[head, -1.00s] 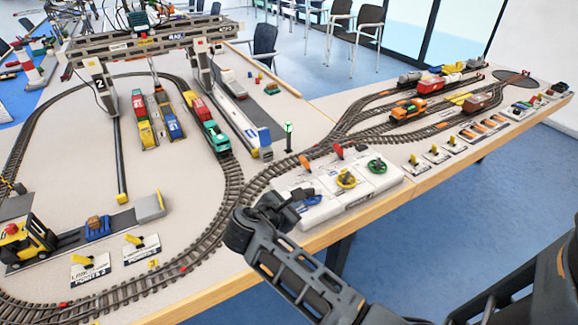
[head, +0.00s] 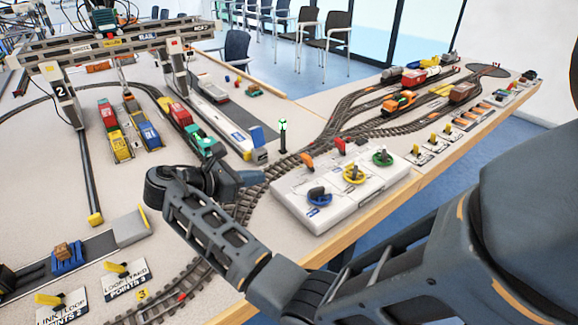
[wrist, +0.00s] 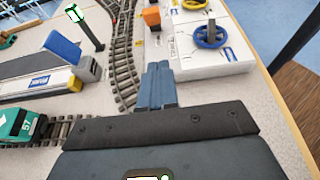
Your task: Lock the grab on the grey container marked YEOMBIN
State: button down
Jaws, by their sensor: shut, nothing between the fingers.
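The gantry crane (head: 120,45) spans the back left of the table, with a leg marked 2. A grey block (head: 212,92) lies by its right leg; I cannot read YEOMBIN on anything. The grab is not clear to see. The white control box (head: 335,205) carries a blue wheel (head: 318,197), a yellow wheel (head: 354,174) and a green wheel (head: 382,158), with an orange lever (head: 307,161) and a red lever (head: 341,146) behind. My gripper (head: 258,177) is shut and empty, left of the box. In the wrist view its fingers (wrist: 159,82) point toward the box's edge, short of the blue wheel (wrist: 208,35).
A teal locomotive (head: 200,140) is on the track behind my gripper. A signal post (head: 282,137) stands behind the box. Point levers (head: 120,270) are at front left.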

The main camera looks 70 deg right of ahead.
send_near(307, 163)
jog(key=f, duration=0.2)
jog(key=d+f, duration=0.1)
jog(key=shift+s+f, duration=0.2)
jog(key=shift+s, duration=0.15)
jog(key=d, duration=0.1)
jog(key=s+d+r, duration=0.1)
jog(key=shift+s+d+p, duration=0.3)
jog(key=shift+s, duration=0.05)
jog(key=shift+s+d+r, duration=0.2)
jog(key=shift+s+d, duration=0.05)
jog(key=shift+d, duration=0.2)
